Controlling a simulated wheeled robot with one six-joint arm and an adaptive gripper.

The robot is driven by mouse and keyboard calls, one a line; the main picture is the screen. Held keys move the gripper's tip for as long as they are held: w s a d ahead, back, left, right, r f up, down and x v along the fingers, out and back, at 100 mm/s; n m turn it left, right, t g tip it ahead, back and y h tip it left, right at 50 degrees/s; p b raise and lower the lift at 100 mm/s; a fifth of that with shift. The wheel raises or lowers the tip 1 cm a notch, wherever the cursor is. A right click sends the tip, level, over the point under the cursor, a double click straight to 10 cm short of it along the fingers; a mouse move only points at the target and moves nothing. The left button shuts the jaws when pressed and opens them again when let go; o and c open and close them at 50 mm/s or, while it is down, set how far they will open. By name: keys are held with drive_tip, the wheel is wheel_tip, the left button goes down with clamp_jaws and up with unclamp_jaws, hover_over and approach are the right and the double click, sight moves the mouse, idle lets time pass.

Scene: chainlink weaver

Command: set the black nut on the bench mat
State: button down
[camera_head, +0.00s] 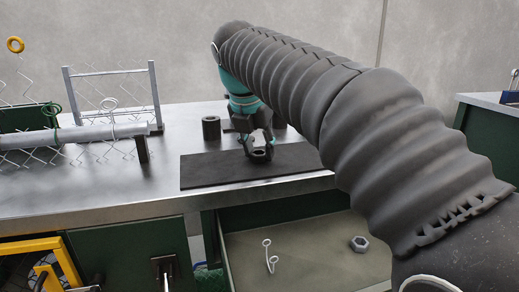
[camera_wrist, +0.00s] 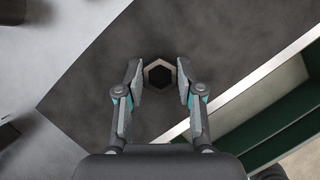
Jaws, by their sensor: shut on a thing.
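The black nut (camera_head: 261,156) is between the fingers of my gripper (camera_head: 257,146), at or just above the dark bench mat (camera_head: 208,173). I cannot tell whether it touches the mat. In the wrist view the nut (camera_wrist: 159,64) shows as a hexagonal ring with a pale edge and a dark middle, between the two fingertips of my gripper (camera_wrist: 159,80). The gripper is shut on it. The mat (camera_wrist: 88,75) fills most of the ground below, and the nut is over it. My arm covers the right end of the mat in the head view.
A dark cylinder (camera_head: 211,128) stands behind the mat. An open drawer (camera_head: 310,240) below the front edge holds a grey hex nut (camera_head: 359,243) and a bent wire piece (camera_head: 269,256). A metal pole (camera_head: 75,136) and chain-link wire lie at left. The mat's left part is bare.

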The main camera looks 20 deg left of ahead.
drive_tip(key=c, duration=0.7)
unclamp_jaws()
drive_tip(key=shift+f, duration=0.1)
drive_tip(key=p+v, duration=0.2)
drive_tip(key=v, duration=1)
